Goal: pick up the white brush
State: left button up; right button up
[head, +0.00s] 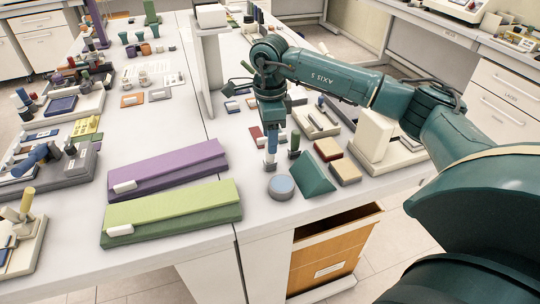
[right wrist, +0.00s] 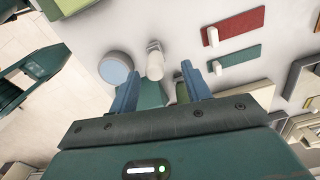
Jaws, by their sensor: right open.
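The white brush, as far as I can tell, is the pale upright cylinder (right wrist: 155,62) in the right wrist view. It stands on the white table just beyond my right gripper's fingertips, roughly in line with the gap between them. In the head view it is mostly hidden by my right gripper (head: 271,150), which points down over the table near the round disc. In the right wrist view the blue fingers of the right gripper (right wrist: 160,72) are apart, with nothing clasped between them. My left gripper does not show.
A round blue-topped disc (head: 281,187) and a teal wedge (head: 314,176) lie close to the right gripper. A dark green upright piece (head: 295,141) stands beside it. Purple (head: 170,168) and green (head: 175,212) slabs lie to the left. The table's front edge is near.

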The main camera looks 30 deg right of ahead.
aim_at(270, 161)
jog(key=f, duration=0.1)
jog(key=f+p, duration=0.1)
jog(key=f, duration=0.3)
jog(key=shift+s+a+p, duration=0.15)
jog(key=shift+s+p, duration=0.15)
jog(key=shift+s, duration=0.05)
jog(key=shift+f, duration=0.25)
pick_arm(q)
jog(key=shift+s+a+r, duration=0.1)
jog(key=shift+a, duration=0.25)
pick_arm(e)
jog(key=shift+c, duration=0.3)
grip_shut()
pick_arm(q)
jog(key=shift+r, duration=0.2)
